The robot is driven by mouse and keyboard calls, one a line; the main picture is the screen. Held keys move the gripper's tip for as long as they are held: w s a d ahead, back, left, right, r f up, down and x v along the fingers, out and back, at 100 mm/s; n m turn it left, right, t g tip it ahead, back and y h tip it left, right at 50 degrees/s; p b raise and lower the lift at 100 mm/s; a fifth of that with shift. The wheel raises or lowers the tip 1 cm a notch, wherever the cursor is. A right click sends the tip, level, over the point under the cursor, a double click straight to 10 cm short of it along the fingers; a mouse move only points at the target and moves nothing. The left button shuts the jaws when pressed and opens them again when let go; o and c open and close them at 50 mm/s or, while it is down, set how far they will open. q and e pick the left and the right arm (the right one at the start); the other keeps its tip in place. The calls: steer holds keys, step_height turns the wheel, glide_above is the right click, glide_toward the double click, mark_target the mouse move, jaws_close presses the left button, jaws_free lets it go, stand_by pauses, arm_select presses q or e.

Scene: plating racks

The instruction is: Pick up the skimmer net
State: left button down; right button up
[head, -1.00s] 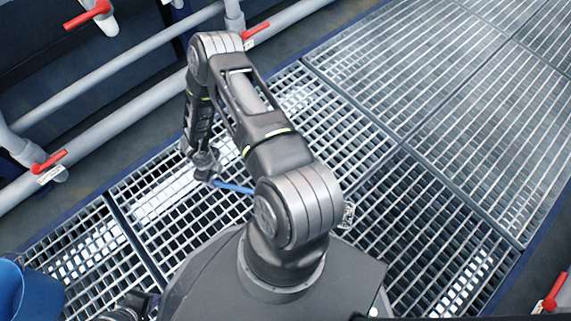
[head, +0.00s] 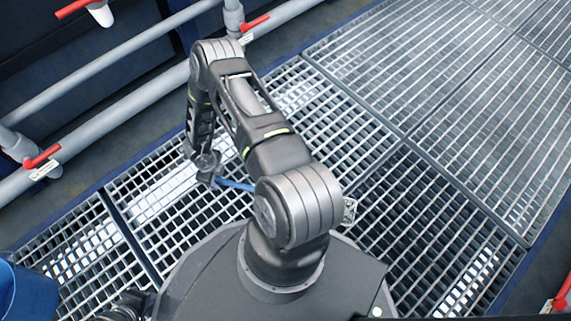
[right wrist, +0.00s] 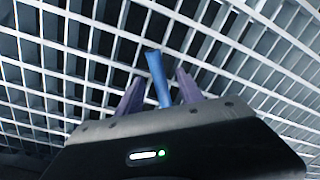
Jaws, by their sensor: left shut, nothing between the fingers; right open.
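The skimmer net's blue handle (head: 234,185) lies low over the grating in the head view, running from my right gripper toward my arm's base. My arm hides its middle. A small pale meshed piece (head: 349,211) right of the arm may be its net end. My right gripper (head: 212,180) is open at the handle's left end. In the right wrist view the handle (right wrist: 158,78) stands between the two spread fingers of my right gripper (right wrist: 157,92), with gaps on both sides. My left gripper (head: 125,306) is a dark shape cut by the bottom edge, its fingers unclear.
Metal grating (head: 400,80) covers the floor around me, largely clear to the right. Grey pipes (head: 110,105) with red valve handles (head: 42,156) run along the upper left. A blue bucket-like container (head: 28,292) stands at the lower left.

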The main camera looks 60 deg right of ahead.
steer(key=shift+c, duration=0.2)
jaws_close()
steer(key=shift+r, duration=0.1)
stand_by(0.5)
steer(key=shift+r+p, duration=0.55)
steer(key=shift+r, duration=0.2)
step_height(320, 180, up, 3)
steer(key=shift+f+p, duration=0.2)
steer(key=shift+p, duration=0.7)
steer(key=s+a+p, duration=0.1)
steer(key=s+a, duration=0.1)
steer(key=s, duration=0.3)
steer(key=s+a+p, duration=0.1)
steer(key=s+a, duration=0.1)
steer(key=s, duration=0.4)
steer(key=s+a+p, duration=0.1)
steer(key=s+a, duration=0.1)
steer(key=s, duration=0.4)
steer(key=shift+f, duration=0.35)
